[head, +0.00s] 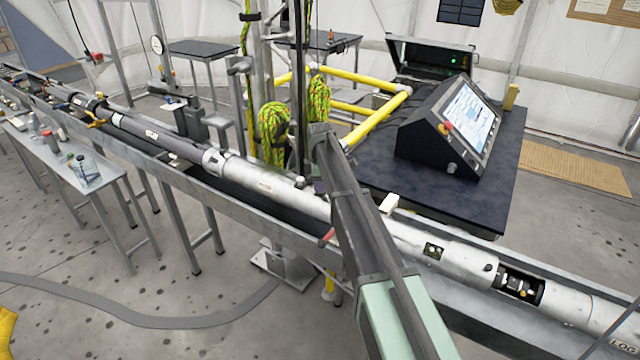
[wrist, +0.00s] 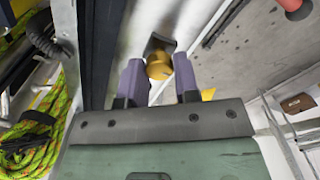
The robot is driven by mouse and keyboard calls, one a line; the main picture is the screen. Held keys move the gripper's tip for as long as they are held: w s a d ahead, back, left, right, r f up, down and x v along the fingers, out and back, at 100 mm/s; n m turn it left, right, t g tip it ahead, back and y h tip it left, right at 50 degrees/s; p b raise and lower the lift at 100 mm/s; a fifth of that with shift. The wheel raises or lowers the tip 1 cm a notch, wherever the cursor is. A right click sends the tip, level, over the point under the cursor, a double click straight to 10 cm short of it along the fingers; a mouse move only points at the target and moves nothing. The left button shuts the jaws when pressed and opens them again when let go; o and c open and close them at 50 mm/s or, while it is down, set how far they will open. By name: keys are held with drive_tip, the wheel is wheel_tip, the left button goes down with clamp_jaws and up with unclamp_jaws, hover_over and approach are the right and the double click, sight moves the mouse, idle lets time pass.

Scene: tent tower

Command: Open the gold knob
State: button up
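The gold knob (wrist: 160,70) shows in the wrist view, set at a dark recess in a pale metal tube. My gripper (wrist: 158,60) has two purple fingers spread apart, one on each side of the knob in the picture. A gap shows between the knob and each finger, so it does not look gripped. How far the fingertips are from the knob in depth I cannot tell. In the head view I cannot make out the knob or my fingers; my arm covers part of the long silver tube (head: 270,187).
The tube lies in a long metal trough (head: 110,150). A yellow-railed frame (head: 375,120) and a dark table with a slanted console (head: 450,130) stand behind it. Green-yellow rope (head: 272,130) hangs beside my arm. A side table (head: 75,165) holds small items at left.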

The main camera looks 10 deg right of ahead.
drive_tip(key=o, duration=0.4)
wheel_tip(320, 180, up, 11)
drive_tip(key=p, duration=1.1)
drive_tip(key=shift+f, duration=0.1)
drive_tip(key=s+f+m+b, duration=0.3)
drive_tip(key=s+m, duration=0.2)
drive_tip(key=s, duration=0.7)
drive_tip(key=s+f+m+b, duration=0.4)
drive_tip(key=s+m, duration=0.1)
drive_tip(key=s, duration=0.8)
drive_tip(key=s+f+m+b, duration=0.3)
drive_tip(key=s+m, duration=0.3)
drive_tip(key=s, duration=0.6)
drive_tip(key=shift+s+f+b, duration=0.25)
drive_tip(key=shift+b, duration=0.1)
